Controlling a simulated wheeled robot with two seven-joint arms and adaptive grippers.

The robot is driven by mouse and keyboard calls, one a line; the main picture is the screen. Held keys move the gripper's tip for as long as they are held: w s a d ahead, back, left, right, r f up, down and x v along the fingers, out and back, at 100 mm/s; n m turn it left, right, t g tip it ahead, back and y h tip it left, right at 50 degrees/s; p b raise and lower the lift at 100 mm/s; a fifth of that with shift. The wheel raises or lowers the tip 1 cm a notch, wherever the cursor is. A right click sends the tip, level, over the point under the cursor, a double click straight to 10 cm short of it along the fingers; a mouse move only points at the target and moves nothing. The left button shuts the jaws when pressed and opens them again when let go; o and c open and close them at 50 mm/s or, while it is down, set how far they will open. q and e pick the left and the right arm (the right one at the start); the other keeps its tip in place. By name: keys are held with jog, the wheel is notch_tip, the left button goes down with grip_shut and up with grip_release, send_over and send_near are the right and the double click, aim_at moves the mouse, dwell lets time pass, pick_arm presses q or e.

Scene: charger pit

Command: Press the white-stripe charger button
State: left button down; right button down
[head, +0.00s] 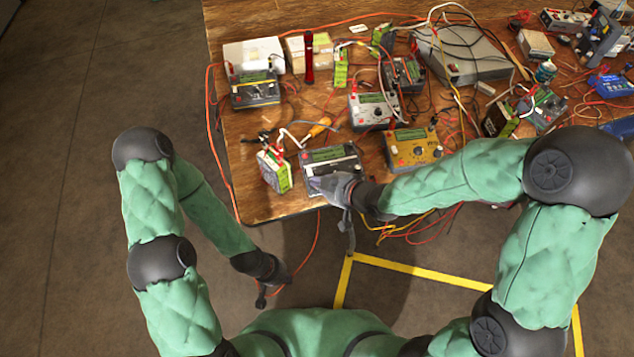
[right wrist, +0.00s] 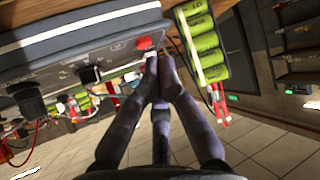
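The charger with a pale stripe (head: 345,161) across its dark front sits at the near edge of the wooden table in the head view. In the right wrist view its panel (right wrist: 85,72) fills the upper left, with a white stripe, black knobs and a red button (right wrist: 144,43). My right gripper (head: 319,184) is at the charger's near left corner. In the right wrist view its fingertips (right wrist: 158,60) are together, empty, right by the red button; I cannot tell whether they touch it. My left gripper (head: 262,297) hangs low, off the table, its fingers too small to read.
A green battery pack (head: 275,171) stands just left of the charger and shows beside the button in the wrist view (right wrist: 202,45). A yellow charger (head: 413,150) and a grey charger (head: 373,109) are close by. Another charger (head: 254,90) is farther back. Loose cables cross the table.

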dwell(0.3)
jog(key=r+p, duration=0.2)
jog(key=s+r+p, duration=0.1)
jog(key=r+p, duration=0.1)
jog(key=r, duration=0.1)
jog(key=shift+d, duration=0.1)
dwell(0.4)
dwell(0.6)
